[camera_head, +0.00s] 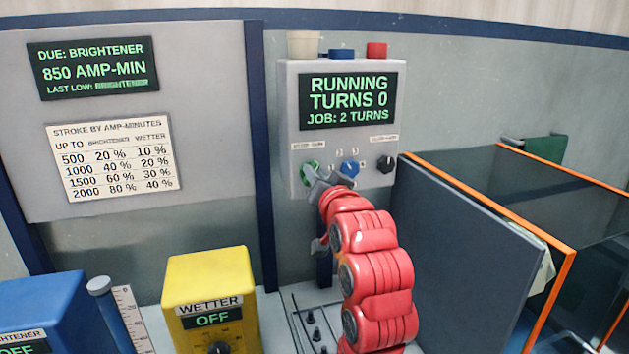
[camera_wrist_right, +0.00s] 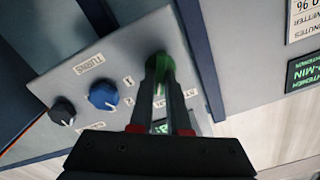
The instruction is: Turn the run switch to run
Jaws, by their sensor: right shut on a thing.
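The run switch is the green knob (camera_head: 309,168) at the lower left of the grey control box (camera_head: 291,100). The label above it is too blurred to read fully. The box's screen (camera_head: 347,100) reads RUNNING, TURNS 0, JOB: 2 TURNS. My right gripper (camera_head: 317,180) reaches up to the knob and is shut on it. In the right wrist view the two dark fingers (camera_wrist_right: 161,75) stand on either side of the green knob (camera_wrist_right: 159,61). They partly hide it, so its exact angle is hard to tell. My left gripper is not in view.
A blue knob (camera_head: 349,168) and a black knob (camera_head: 387,163) sit close to the right on the same box. A grey panel (camera_head: 455,250) and orange-edged tank (camera_head: 575,245) stand right. A yellow WETTER box (camera_head: 208,275) stands lower left.

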